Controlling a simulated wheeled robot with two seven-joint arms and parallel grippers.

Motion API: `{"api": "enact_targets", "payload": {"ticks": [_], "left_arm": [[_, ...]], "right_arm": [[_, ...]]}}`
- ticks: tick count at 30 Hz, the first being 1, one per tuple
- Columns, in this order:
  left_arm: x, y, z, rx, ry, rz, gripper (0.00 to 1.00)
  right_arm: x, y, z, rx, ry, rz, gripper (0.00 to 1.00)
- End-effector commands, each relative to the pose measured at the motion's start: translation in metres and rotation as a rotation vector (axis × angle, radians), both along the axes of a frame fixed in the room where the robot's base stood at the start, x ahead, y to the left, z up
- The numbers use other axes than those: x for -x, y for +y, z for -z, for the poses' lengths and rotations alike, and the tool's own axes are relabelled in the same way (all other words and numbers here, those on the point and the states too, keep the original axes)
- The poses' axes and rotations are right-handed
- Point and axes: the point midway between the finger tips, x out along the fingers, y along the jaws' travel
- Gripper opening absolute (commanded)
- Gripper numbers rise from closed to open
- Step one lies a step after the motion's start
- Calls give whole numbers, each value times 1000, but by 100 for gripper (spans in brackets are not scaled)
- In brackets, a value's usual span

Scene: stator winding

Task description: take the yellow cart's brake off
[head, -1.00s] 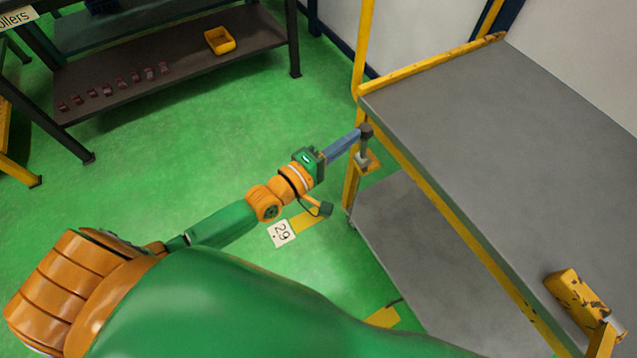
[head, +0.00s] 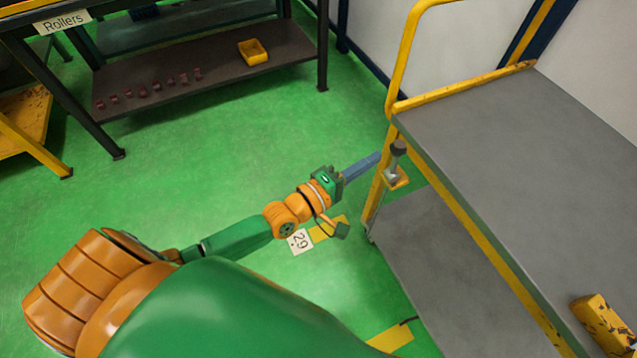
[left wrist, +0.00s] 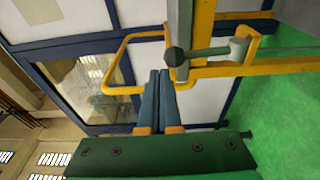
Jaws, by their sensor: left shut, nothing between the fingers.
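The yellow cart has a grey top deck (head: 520,150), a lower deck and a yellow tube frame (head: 402,60). Its brake lever, with a dark knob (head: 398,148) on a grey shaft, stands upright on a yellow bracket at the cart's left corner post. In the left wrist view the knob (left wrist: 177,56) lies just beyond and right of the fingertips, its shaft running right to a grey cylinder. My left gripper (head: 377,157) is shut and empty, its blue-grey fingers pointing at the post just left of the knob, with a small gap in the head view. My right gripper is not in view.
A dark shelf rack (head: 205,75) with small red parts and a yellow bin (head: 252,52) stands at the back left. A yellow block (head: 600,325) is at the cart's near right. Green floor (head: 220,150) between rack and cart is clear. A wall is behind the cart.

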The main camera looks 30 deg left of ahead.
Motion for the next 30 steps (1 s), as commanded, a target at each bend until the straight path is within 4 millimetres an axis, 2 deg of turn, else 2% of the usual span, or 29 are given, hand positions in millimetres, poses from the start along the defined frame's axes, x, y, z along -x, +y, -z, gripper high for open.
{"api": "enact_targets", "payload": {"ticks": [9, 15, 19, 30], "left_arm": [[53, 27, -9, -6, 7, 1, 0], [79, 40, -15, -6, 5, 0, 0], [85, 43, -16, -5, 4, 1, 0], [85, 43, -17, -4, 4, 0, 0]], "right_arm": [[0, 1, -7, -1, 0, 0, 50], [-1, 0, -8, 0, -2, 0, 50], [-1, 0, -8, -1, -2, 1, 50], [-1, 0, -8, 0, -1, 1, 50]]}}
